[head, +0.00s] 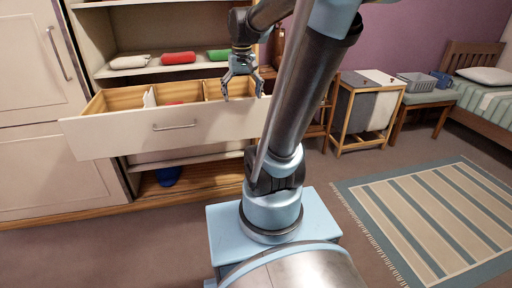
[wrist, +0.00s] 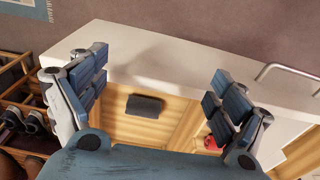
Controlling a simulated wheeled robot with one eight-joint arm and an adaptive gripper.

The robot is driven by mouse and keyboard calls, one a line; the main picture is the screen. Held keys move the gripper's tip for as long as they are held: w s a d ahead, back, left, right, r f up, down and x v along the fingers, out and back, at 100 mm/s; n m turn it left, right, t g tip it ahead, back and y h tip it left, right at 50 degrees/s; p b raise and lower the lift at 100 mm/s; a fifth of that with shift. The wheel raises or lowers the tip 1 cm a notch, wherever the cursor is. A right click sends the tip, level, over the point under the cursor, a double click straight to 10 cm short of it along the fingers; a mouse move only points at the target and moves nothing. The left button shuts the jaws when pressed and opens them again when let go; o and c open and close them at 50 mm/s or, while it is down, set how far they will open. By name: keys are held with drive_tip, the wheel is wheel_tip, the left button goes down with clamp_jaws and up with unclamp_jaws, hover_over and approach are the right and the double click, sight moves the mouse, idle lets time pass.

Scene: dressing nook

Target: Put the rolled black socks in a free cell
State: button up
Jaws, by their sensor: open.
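The open drawer (head: 135,138) is split into wooden cells by dividers. The rolled black socks (wrist: 145,105) lie as a small dark bundle in the drawer's right cell, close to the drawer front; in the head view I cannot make them out. My gripper (head: 242,90) points down over that right cell. In the wrist view its fingers (wrist: 155,98) are spread wide with nothing between them, and the bundle shows below, apart from them. A red item (wrist: 210,142) sits in the neighbouring middle cell. The left cell (head: 108,100) looks empty from the head view.
A shelf above the drawer holds white (head: 130,62), red (head: 178,58) and green (head: 218,55) rolls. A blue item (head: 168,176) lies low under the drawer. A wooden rack with shoes (wrist: 25,120) stands beside the drawer. A hamper (head: 365,105) and striped rug (head: 435,220) are right.

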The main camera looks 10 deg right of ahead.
drive_tip(key=s+d+f+t, duration=0.1)
drive_tip(key=s+f, duration=1.3)
drive_tip(key=s, duration=0.2)
drive_tip(key=shift+d, duration=0.2)
